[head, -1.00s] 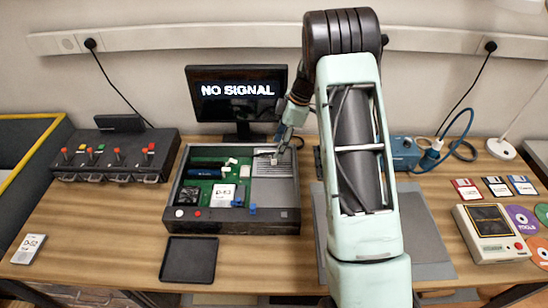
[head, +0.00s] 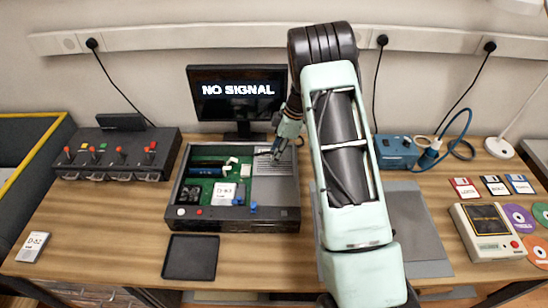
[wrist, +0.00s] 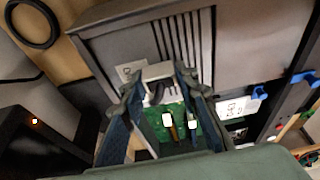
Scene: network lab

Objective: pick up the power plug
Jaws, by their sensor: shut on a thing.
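My gripper (head: 279,150) is over the back right part of the open computer case (head: 238,226). In the wrist view, my gripper (wrist: 157,82) has its two blue-grey fingers on either side of a pale block with a dark curved part, which looks like the power plug (wrist: 160,70). The fingers are shut on it, with a gap as wide as the plug between them. Green circuit board (wrist: 205,128) shows below and behind it. In the head view the plug is too small and too covered by my gripper to make out.
A grey vented box (head: 273,190) fills the case's right side. The monitor (head: 237,92) stands close behind the case. A black tray (head: 190,257) lies in front. A blue power box (head: 396,152) with cables is to the right, and a grey mat (head: 415,225) lies nearer.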

